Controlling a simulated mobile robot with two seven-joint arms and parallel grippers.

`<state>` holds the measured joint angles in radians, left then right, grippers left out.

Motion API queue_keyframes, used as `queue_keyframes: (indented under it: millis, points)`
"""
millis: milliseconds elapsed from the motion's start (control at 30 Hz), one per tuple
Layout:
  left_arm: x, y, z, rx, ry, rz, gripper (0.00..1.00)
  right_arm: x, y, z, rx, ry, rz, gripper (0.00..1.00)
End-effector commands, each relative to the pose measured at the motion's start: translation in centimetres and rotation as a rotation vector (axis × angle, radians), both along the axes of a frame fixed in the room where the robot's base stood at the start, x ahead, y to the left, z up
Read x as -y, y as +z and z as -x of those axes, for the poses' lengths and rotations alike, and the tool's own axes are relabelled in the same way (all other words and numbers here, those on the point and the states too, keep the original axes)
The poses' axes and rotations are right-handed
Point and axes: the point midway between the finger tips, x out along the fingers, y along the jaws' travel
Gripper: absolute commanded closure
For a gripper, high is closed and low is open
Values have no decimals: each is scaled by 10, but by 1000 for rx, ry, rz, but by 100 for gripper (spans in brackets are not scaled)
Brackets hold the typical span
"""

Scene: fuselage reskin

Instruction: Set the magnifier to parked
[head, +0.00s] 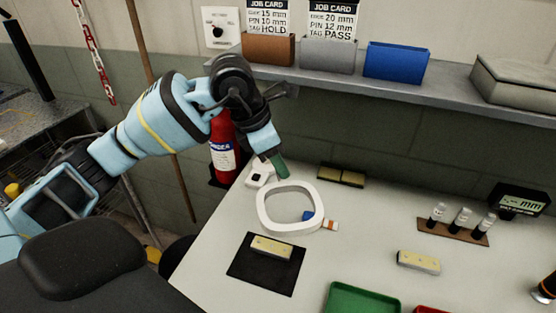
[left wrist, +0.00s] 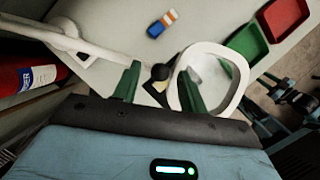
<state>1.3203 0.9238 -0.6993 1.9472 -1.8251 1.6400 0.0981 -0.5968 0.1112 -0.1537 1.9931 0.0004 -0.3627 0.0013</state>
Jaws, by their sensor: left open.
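The magnifier is a thick white ring (head: 263,212) on a white arm, over the back left of the bench; its white base piece (head: 259,181) shows behind it. In the left wrist view the ring (left wrist: 241,72) is at the right and the white arm (left wrist: 95,47) runs in from the left. A black knob (left wrist: 160,72) sits at the joint beside the ring. My left gripper (head: 277,166) is open just behind the ring. In the left wrist view its green fingertips (left wrist: 158,84) stand either side of the knob, the right one overlapping the ring.
A blue, white and orange block (head: 331,226) lies partly behind the ring. A black mat (head: 250,276) with a tan block is in front. A green tray (head: 362,299), a vial rack (head: 452,231) and a gauge (head: 520,200) stand rightward. A shelf (head: 400,90) with bins overhangs the back.

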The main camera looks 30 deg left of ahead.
Motion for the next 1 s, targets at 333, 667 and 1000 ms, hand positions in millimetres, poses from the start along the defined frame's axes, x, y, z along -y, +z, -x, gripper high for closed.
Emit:
queue_keyframes:
  millis: [333,667,1000]
  points:
    - [-13,50,15,5,-1,0,58,0,2,0,2,0,0,64]
    - [-18,66,21,2,0,-1,58,0,2,5,-7,0,0,64]
    - [-27,51,23,-21,-32,29,82,0,-15,16,-36,1,0,64]
